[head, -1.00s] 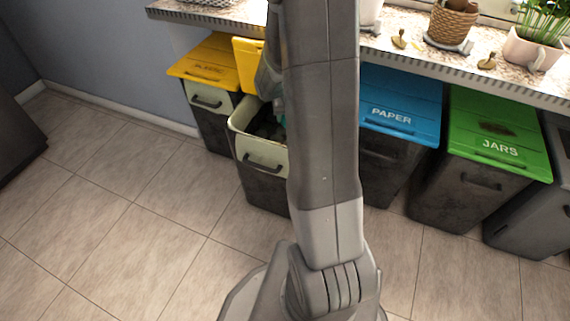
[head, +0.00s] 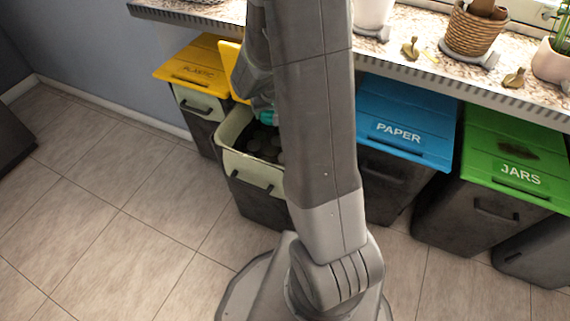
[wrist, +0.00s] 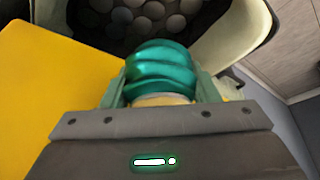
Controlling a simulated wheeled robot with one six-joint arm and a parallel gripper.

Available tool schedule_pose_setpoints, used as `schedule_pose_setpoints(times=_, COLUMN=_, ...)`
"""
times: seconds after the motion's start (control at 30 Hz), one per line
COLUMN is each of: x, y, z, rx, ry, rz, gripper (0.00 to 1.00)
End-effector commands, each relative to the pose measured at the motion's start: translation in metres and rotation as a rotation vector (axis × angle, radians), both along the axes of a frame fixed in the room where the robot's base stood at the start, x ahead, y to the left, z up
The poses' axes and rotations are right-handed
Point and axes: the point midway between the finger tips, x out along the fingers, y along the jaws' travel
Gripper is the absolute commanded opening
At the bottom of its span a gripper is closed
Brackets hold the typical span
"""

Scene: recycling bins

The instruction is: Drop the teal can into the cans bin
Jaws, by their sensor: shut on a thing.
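The teal can (wrist: 160,70) is held between the two fingers of my gripper (wrist: 160,90), which is shut on it. In the wrist view the can is just in front of the open bin's mouth, with dark round things inside beyond it. In the head view a small part of the teal can (head: 267,117) shows over the open bin (head: 250,168), beside my arm, which hides most of the gripper. The open bin has a pale rim and a raised yellow lid (wrist: 55,85). No label on this bin is readable.
A closed yellow PLASTIC bin (head: 196,72) stands left of the open bin. A blue PAPER bin (head: 400,125) and a green JARS bin (head: 515,165) stand to the right, lids shut. A counter with plant pots overhangs them. The tiled floor in front is clear.

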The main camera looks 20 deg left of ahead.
Motion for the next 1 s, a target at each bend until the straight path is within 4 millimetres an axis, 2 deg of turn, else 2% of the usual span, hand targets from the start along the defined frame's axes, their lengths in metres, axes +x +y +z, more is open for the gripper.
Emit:
schedule_pose_setpoints(times=0.27, x=0.0, y=0.0, z=-0.011, rx=-0.001, ry=0.001, rz=0.0, gripper=0.29)
schedule_pose_setpoints(times=0.7, x=0.0, y=0.0, z=-0.058, rx=-0.001, ry=0.001, rz=0.0, gripper=0.29)
schedule_pose_setpoints(times=1.0, x=0.0, y=0.0, z=-0.06, rx=0.0, ry=0.0, rz=0.0, gripper=0.29)
